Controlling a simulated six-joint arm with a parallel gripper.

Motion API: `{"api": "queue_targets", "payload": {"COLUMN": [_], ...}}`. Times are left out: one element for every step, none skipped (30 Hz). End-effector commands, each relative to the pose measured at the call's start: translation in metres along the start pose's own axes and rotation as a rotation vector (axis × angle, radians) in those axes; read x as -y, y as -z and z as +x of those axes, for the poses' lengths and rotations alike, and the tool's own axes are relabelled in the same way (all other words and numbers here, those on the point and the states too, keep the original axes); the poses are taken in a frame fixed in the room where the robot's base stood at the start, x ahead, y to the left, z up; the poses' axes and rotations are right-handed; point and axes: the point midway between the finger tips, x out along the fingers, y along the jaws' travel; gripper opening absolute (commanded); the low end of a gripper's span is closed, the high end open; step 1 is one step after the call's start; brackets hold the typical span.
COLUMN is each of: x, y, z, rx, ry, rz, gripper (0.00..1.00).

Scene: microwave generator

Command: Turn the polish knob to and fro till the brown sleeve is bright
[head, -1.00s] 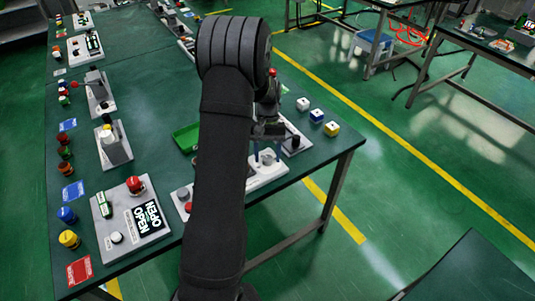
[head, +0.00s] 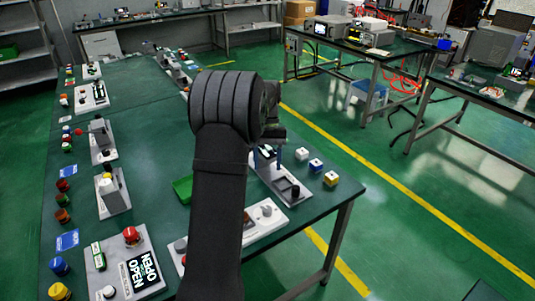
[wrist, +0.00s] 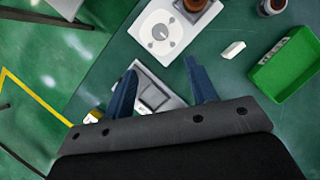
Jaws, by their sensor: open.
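A white panel (wrist: 142,30) carries a round pale knob (wrist: 160,32) at the top of the wrist view. The panel (head: 250,233) and knob (head: 267,210) also show right of my arm in the head view. I cannot read whether this is the polish knob. A brown cylindrical piece (wrist: 197,5) stands beside the knob, cut off by the frame's top edge; I cannot tell surely that it is the sleeve. My gripper (wrist: 160,68) is open and empty, its blue fingers apart above a grey panel (wrist: 150,87). It is apart from the knob.
A green tray (wrist: 285,65) and a small white block (wrist: 233,49) lie to the right in the wrist view. White, blue and yellow-sided cubes (head: 316,165) stand near the table's right edge. Several stations, including an OPEN-labelled panel (head: 103,268), line the left side.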

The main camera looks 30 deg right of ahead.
Motion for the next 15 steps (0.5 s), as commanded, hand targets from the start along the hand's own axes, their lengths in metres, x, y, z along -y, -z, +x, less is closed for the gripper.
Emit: {"api": "queue_targets", "payload": {"x": [0.0, 0.0, 0.0, 0.0, 0.0, 0.0, 0.0, 0.0, 0.0, 0.0, 0.0, 0.0, 0.0, 0.0, 0.0], "y": [0.001, 0.001, 0.001, 0.001, 0.001, 0.0, 0.0, 0.0, 0.0, 0.0, 0.0, 0.0, 0.0, 0.0, 0.0], "z": [-0.008, -0.011, -0.015, -0.018, -0.02, -0.022, -0.023, -0.024, -0.024, -0.025, -0.025, -0.025, -0.025, -0.024, -0.024], "rx": [-0.003, -0.001, -0.002, -0.002, -0.001, 0.0, 0.0, 0.0, -0.001, -0.001, 0.0, 0.0, 0.0, 0.0, 0.0], "ry": [0.0, 0.0, 0.0, 0.0, 0.0, 0.0, 0.0, 0.0, 0.0, 0.0, 0.0, 0.0, 0.0, 0.0, 0.0], "rz": [0.0, 0.0, 0.0, 0.0, 0.0, 0.0, 0.0, 0.0, 0.0, 0.0, 0.0, 0.0, 0.0, 0.0, 0.0], "gripper": [0.52, 0.52, 0.52, 0.52, 0.52, 0.52, 0.52, 0.52, 0.52, 0.52, 0.52, 0.52, 0.52, 0.52, 0.52]}}
